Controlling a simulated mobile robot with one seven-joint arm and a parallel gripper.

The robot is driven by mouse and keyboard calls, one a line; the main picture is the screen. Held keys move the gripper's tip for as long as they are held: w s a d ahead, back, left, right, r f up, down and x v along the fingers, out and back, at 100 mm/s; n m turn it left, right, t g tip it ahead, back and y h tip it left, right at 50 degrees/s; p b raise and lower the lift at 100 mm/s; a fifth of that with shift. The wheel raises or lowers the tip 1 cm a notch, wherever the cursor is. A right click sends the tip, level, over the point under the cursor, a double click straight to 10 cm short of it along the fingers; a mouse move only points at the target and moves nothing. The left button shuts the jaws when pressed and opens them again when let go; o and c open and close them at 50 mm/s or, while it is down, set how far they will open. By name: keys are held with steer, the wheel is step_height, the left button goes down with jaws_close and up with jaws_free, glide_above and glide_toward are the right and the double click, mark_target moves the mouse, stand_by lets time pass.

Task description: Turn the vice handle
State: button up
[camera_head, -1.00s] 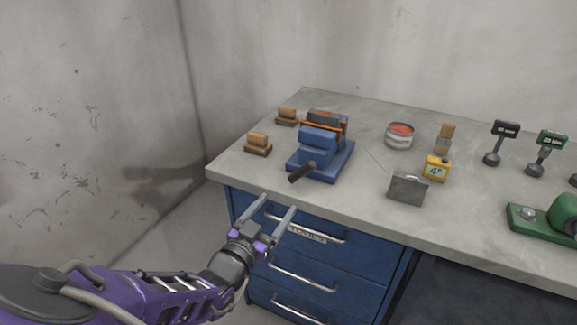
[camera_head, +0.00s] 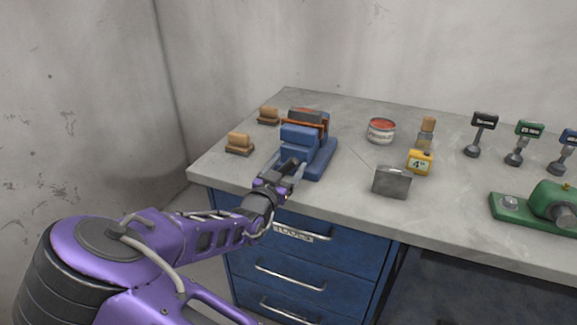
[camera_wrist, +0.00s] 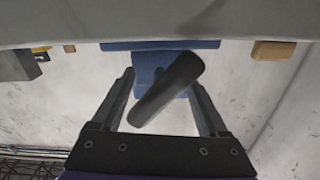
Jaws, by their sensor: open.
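The blue vice (camera_head: 303,142) stands near the front left edge of the grey workbench, with an orange and grey piece at its jaws. Its dark handle (camera_wrist: 166,90) shows in the wrist view as a tilted bar, leaning from lower left to upper right, in front of the blue vice body (camera_wrist: 152,64). My gripper (camera_head: 290,168) is at the front of the vice, with its fingers pointing at it. In the wrist view my gripper (camera_wrist: 163,92) is open, with one finger on each side of the handle. In the head view the handle is mostly hidden by my gripper.
Two brown wooden brushes (camera_head: 239,143) (camera_head: 268,115) lie left of the vice. A can (camera_head: 381,130), a yellow gauge (camera_head: 419,161) and a grey metal block (camera_head: 391,182) stand to the right. Blue drawers with handles (camera_head: 290,277) are below the bench edge.

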steer(key=shift+w+d, duration=0.1)
steer(key=shift+w, duration=0.2)
